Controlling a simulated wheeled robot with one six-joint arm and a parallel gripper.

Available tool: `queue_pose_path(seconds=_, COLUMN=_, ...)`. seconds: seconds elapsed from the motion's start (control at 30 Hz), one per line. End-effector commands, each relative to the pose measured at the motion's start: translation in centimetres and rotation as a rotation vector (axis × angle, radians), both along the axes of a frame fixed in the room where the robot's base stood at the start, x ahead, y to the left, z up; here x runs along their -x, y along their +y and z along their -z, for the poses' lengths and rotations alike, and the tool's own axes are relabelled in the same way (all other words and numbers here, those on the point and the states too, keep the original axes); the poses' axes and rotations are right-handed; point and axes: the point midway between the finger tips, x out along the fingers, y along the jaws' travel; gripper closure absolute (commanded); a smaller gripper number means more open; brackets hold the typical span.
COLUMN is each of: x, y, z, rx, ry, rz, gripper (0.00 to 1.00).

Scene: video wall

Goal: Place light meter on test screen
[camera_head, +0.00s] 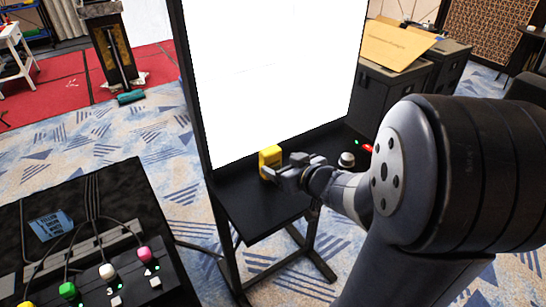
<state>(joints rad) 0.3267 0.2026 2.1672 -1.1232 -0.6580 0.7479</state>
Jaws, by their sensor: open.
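The yellow block-shaped thing, which looks like the light meter (270,160), is on or just above the black shelf at the foot of the screen. The test screen (270,75) is a large bright white panel in a black frame. My gripper (281,175) is open, with its fingers right beside the yellow thing on its right side. I cannot tell whether a finger touches it. My arm hides part of the shelf's right side.
The black shelf (255,210) also bears a small white-topped knob (346,159) and a red item (367,148) at right. A black panel (120,220) with coloured knobs stands at lower left. Black cases (385,90) stand behind the screen at right. Patterned carpet lies between.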

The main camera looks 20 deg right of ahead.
Motion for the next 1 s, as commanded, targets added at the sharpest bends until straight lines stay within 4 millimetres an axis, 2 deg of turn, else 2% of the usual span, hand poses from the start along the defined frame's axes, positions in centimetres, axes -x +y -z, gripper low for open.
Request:
queue_pose_path(seconds=0.1, x=1.7, y=-0.7, z=-1.0, rx=0.001, ry=-0.001, rz=0.003, gripper=0.28)
queue_pose_path(seconds=0.3, x=3.1, y=-1.0, z=-1.4, rx=-0.001, ry=0.000, rz=0.001, gripper=0.28)
queue_pose_path(seconds=1.0, x=3.3, y=-1.0, z=-1.4, rx=0.000, ry=0.000, rz=-0.001, gripper=0.28)
